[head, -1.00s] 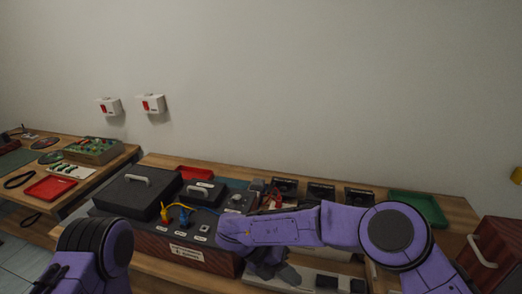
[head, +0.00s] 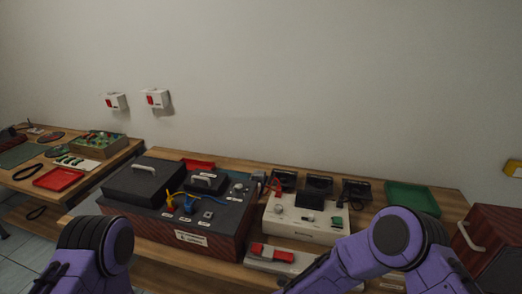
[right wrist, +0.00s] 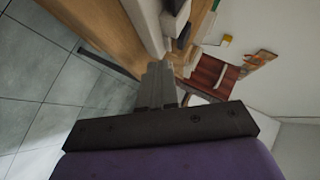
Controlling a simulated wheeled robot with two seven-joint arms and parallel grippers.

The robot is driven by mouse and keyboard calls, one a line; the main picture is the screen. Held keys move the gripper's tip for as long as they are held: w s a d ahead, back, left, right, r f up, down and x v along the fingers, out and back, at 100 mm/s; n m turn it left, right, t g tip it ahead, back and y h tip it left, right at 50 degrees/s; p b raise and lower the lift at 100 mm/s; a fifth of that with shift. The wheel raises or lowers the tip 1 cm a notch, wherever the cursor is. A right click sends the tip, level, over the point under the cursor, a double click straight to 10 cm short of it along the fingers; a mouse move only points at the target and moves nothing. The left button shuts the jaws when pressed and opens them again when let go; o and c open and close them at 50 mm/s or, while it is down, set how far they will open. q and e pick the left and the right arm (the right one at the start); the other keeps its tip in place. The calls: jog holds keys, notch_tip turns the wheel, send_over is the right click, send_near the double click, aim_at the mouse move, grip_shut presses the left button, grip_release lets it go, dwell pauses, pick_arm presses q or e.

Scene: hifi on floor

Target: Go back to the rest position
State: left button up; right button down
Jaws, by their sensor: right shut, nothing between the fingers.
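My right arm, purple with a dark round joint cap, crosses the lower right of the head view, and its gripper is below the frame there. In the right wrist view my right gripper (right wrist: 160,85) is shut and empty, with its fingers together. It is in front of the workbench (right wrist: 100,25), over the edge and grey floor tiles, touching nothing that I can see. My left arm shows at the lower left of the head view, but its gripper is out of view.
A dark box unit (head: 180,220) with yellow and blue plugs stands on the wooden bench. Beside it are a white device (head: 305,220), a white strip with a red switch (head: 272,253), a green tray (head: 413,197) and a brown box (head: 492,250). Floor tiles (right wrist: 45,85) lie before the bench.

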jog(key=s+d+f+n+y, duration=0.5)
jog(key=s+d+f+n, duration=0.3)
jog(key=s+n, duration=0.45)
jog(key=s+d+f+n+g+y, duration=0.25)
jog(key=s+n, duration=0.35)
jog(key=s, duration=0.8)
jog(key=shift+g, duration=0.35)
jog(key=b+x, duration=0.2)
jog(key=a+b+x, duration=0.1)
jog(key=b+x, duration=0.1)
jog(key=b, duration=0.1)
jog(key=shift+s+d+f, duration=0.1)
jog(key=shift+f, duration=0.45)
